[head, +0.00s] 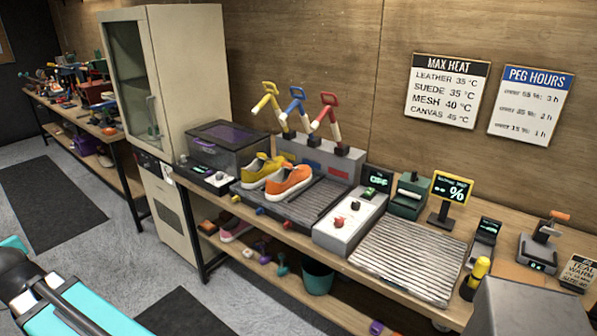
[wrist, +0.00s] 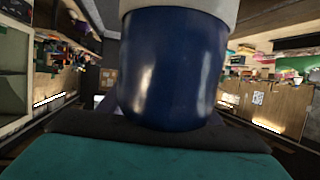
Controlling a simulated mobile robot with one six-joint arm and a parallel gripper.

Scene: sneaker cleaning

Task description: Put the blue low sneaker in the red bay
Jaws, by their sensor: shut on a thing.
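In the wrist view a glossy dark blue shoe end with a pale sole edge, the blue low sneaker (wrist: 172,70), fills the middle. My gripper (wrist: 160,135) is shut on it; the fingertips are mostly hidden. The sneaker is not visible in the head view, where only part of my teal arm shows at lower left. The dark ribbed bay unit has coloured front knobs. The red bay (head: 322,207) is its right lane, behind the red knob (head: 287,224) and below the red nozzle (head: 329,108). That lane looks empty.
A yellow sneaker (head: 263,168) and an orange sneaker (head: 289,179) stand on the unit's left and middle part. A white control box (head: 350,222) borders it on the right, then a striped mat (head: 408,258). A tall cabinet (head: 165,75) stands left.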

